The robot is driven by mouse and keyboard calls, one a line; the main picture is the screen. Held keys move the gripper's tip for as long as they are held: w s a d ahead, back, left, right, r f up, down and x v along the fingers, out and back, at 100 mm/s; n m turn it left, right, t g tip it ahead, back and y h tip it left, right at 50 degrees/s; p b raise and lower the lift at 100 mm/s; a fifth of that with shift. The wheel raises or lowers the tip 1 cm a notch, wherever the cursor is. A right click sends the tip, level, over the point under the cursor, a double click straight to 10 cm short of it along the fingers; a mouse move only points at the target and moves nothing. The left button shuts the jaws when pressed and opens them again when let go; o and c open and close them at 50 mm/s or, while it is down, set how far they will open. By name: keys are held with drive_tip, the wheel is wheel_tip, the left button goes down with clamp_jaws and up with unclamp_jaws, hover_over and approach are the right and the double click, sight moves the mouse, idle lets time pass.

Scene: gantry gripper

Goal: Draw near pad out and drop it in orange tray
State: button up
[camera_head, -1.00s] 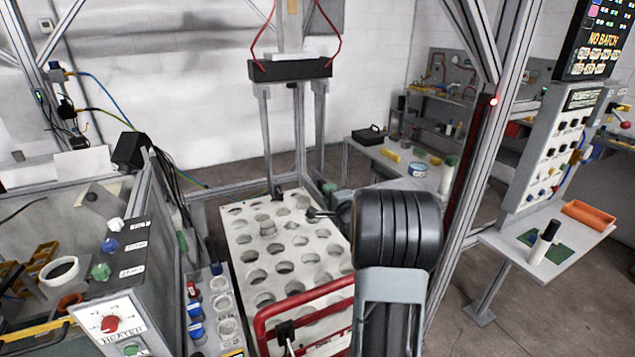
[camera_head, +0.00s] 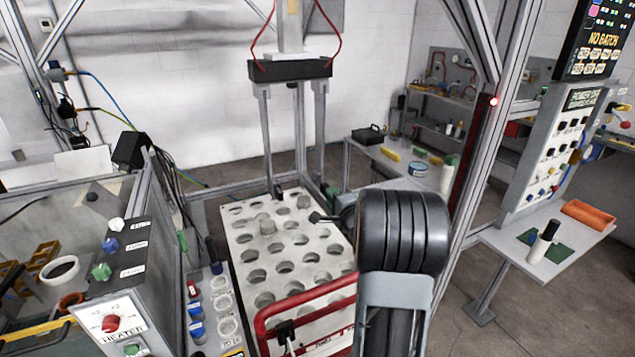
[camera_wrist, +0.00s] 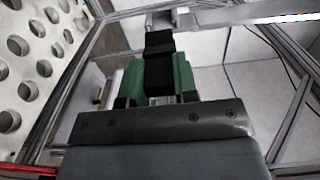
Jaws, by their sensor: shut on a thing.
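In the head view my arm hides most of the gripper. The gantry gripper (camera_head: 290,69) hangs above with two grey legs. A small green patch shows by the foot of its right leg (camera_head: 319,130); whether the pad still touches its seat I cannot tell. The orange tray (camera_head: 588,215) lies on the small shelf at the far right, well away from my gripper.
A white plate with several round holes (camera_head: 240,237) lies below the gantry. A red rail (camera_head: 300,299) runs along its front. A frame post (camera_head: 478,150) stands between my arm and the shelf.

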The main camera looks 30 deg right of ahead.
drive_tip(key=s+a+p, duration=0.1)
drive_tip(key=s, duration=0.6)
drive_tip(key=shift+s, duration=0.35)
